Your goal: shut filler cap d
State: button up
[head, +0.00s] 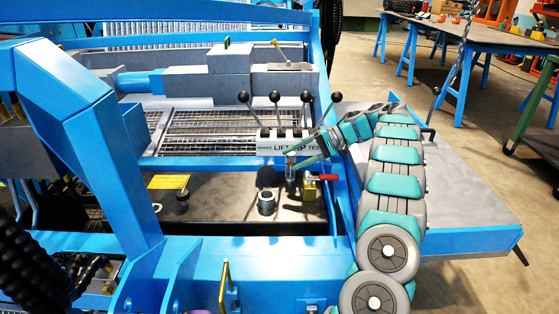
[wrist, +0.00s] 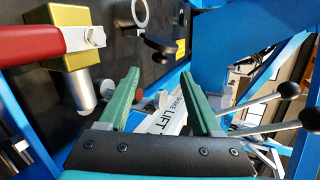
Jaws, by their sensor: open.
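A filler neck with an open grey ring mouth (head: 266,204) stands on the dark plate in the head view. A round black cap (head: 267,177) stands raised behind it. The ring (wrist: 140,13) and a black part beside it (wrist: 162,46) show at the top of the wrist view. I cannot read any letter marking which is cap d. My gripper (head: 298,157) is right of and above the neck, with its green fingers apart. In the wrist view the gripper (wrist: 160,74) is open, its tips short of the ring and cap.
A brass valve with a red handle (head: 318,178) stands right of the neck, close to my gripper. Black-knobbed levers (head: 275,98) rise behind a labelled panel (head: 290,146). Blue frame beams (head: 115,150) border the bay. Another dark fitting (head: 182,200) stands at left.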

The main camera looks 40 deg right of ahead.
aim_at(267, 174)
jog(key=x, duration=0.7)
jog(key=shift+w+a+f, duration=0.15)
jog(key=shift+w+f, duration=0.05)
jog(key=shift+w, duration=0.15)
jog(key=shift+c, duration=0.2)
grip_shut()
